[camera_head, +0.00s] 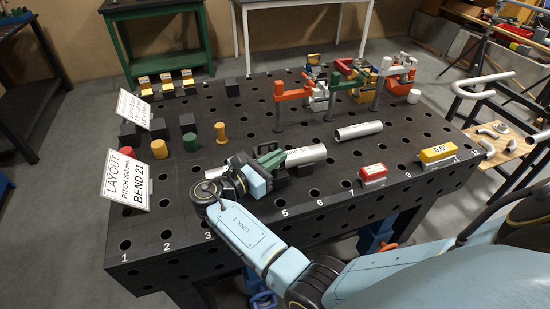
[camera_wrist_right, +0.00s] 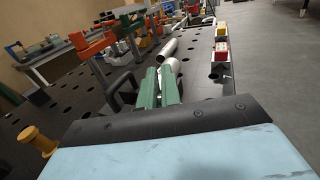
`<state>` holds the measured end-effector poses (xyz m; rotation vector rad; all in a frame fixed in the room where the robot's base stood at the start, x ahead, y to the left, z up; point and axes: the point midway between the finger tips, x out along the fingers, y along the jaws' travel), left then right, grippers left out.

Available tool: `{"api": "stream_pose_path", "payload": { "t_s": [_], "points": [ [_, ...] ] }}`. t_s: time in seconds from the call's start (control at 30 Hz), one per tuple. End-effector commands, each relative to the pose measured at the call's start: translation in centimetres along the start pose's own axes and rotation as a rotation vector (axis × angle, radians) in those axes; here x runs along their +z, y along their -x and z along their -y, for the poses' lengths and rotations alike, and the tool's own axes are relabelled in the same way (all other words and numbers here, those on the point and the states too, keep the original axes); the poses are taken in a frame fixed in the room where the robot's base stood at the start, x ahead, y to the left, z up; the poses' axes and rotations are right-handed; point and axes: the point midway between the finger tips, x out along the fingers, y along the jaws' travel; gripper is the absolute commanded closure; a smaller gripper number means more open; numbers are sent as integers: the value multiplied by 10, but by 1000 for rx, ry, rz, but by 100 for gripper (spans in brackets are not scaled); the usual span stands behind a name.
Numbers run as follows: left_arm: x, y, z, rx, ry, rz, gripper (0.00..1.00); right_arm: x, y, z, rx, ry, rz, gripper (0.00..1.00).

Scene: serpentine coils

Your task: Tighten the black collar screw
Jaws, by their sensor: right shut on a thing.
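A silver tube (camera_head: 306,154) with dark lettering lies on the black table, partly hidden by my right gripper. My right gripper (camera_head: 274,160) has green fingers and reaches over the tube from the front left. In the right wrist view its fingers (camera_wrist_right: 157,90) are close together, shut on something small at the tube. The black collar screw is mostly hidden by the fingers, so its shape and how far it is turned cannot be seen. A black bracket-like part (camera_wrist_right: 121,84) stands beside the fingers in the wrist view. My left gripper is not in view.
Another silver tube (camera_head: 358,131) lies behind. Red (camera_head: 373,172) and yellow (camera_head: 438,153) display blocks stand at the front right. Orange (camera_head: 279,104) and green (camera_head: 335,98) clamps stand behind.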

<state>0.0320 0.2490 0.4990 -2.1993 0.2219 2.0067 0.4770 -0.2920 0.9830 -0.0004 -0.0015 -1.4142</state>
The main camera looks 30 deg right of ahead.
Motion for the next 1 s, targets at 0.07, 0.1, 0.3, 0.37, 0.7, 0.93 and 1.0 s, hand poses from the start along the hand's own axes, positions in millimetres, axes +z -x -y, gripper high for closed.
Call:
{"api": "stream_pose_path", "payload": {
  "t_s": [0.07, 0.1, 0.3, 0.37, 0.7, 0.93, 1.0],
  "points": [
    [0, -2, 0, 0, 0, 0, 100, 2, 0, -2, -17, -7, 3, 100],
    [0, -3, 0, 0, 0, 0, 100, 2, 0, -2, -29, -7, 3, 100],
    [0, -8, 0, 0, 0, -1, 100, 2, 0, -2, -104, -7, 2, 100],
    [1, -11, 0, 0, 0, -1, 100, 2, 0, -2, -129, -7, 1, 100],
    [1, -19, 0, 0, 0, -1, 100, 2, 0, -1, -248, -5, 2, 100],
    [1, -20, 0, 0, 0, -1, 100, 2, 0, -1, -268, -5, 2, 100],
    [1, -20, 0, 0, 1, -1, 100, 2, 0, -1, -268, -5, 2, 100]
  ]
}}
